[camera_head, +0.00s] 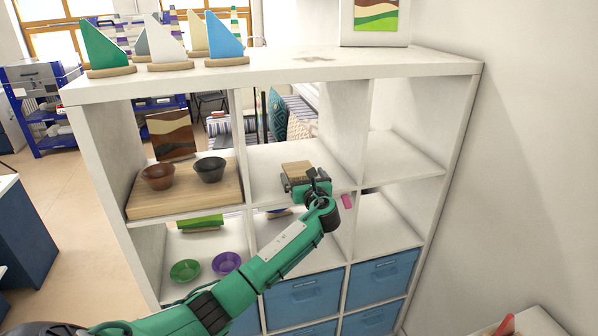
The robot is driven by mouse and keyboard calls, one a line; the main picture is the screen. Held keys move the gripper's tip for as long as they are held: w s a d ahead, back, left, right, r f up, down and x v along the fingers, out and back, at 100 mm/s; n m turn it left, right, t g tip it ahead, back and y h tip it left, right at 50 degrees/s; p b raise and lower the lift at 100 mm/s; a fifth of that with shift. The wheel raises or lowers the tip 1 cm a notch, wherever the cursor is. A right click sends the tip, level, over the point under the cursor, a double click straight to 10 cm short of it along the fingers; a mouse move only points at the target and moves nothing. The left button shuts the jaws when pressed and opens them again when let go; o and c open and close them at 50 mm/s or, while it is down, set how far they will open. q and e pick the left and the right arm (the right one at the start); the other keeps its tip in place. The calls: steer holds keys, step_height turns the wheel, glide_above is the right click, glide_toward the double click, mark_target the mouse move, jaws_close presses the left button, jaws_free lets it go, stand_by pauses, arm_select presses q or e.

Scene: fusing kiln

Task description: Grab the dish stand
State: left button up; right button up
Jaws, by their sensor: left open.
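A small brown wooden block (297,168), likely the dish stand, sits on the middle compartment of the upper shelf row. My left gripper (298,183) is at its near side, with the green arm reaching in from the lower left. The gripper is open. Its fingers hide the block's front, and I cannot tell whether they touch it. My right gripper is out of view.
A white cube shelf (275,90) surrounds the gripper with upright dividers. The left compartment holds a wooden board (140,203) with a brown bowl (158,177) and a dark bowl (210,170). The upper right compartment (400,155) is bare.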

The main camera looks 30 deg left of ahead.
arm_select(q)
steer(key=c, duration=0.9)
